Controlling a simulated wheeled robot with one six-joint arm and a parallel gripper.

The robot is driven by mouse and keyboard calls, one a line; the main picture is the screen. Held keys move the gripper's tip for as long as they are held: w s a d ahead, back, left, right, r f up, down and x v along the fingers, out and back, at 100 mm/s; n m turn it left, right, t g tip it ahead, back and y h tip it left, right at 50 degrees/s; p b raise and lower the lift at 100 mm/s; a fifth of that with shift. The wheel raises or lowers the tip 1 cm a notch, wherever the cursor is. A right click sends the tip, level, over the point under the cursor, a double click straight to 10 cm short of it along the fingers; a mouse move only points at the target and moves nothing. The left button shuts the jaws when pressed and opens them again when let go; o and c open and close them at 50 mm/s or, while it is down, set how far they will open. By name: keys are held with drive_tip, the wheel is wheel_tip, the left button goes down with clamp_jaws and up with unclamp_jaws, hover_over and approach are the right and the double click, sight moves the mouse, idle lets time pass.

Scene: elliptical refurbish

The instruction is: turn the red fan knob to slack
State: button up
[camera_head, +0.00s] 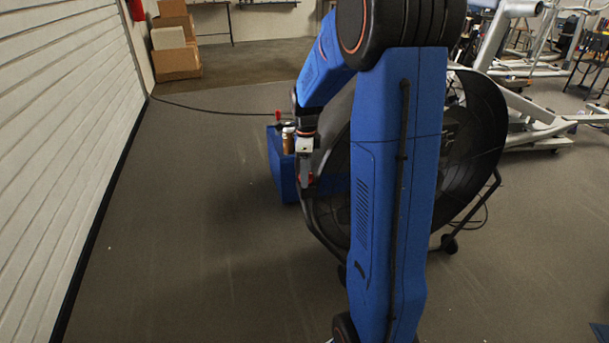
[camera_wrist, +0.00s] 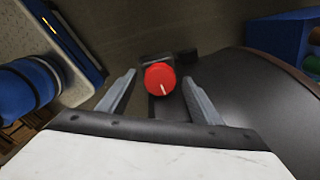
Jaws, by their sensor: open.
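The red fan knob (camera_wrist: 160,79) shows in the wrist view, round with a pale mark line pointing toward its lower right edge. It sits on a dark mount by the black fan drum. My gripper (camera_wrist: 158,80) is open, with one grey finger on each side of the knob and a visible gap on both sides. I cannot tell how deep the knob lies between the fingertips. My arm hides much of the drum.
The large black fan (camera_head: 475,140) stands on a wheeled frame behind my arm. A blue box (camera_head: 283,175) stands left of it. Gym machines (camera_head: 520,90) fill the back right. A white slatted wall (camera_head: 60,130) runs along the left. The floor at left front is clear.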

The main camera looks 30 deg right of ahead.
drive_tip(key=shift+r+m, duration=0.3)
wheel_tip(320, 180, up, 17)
drive_tip(key=s+a+n+t, duration=0.1)
drive_tip(key=s+a+n, duration=0.6)
drive_tip(key=s+n, duration=0.3)
drive_tip(key=s+a+n+t, duration=0.2)
drive_tip(key=s+a+n, duration=0.5)
drive_tip(key=s+n, duration=0.3)
drive_tip(key=shift+s+f, duration=0.15)
drive_tip(key=shift+s, duration=0.25)
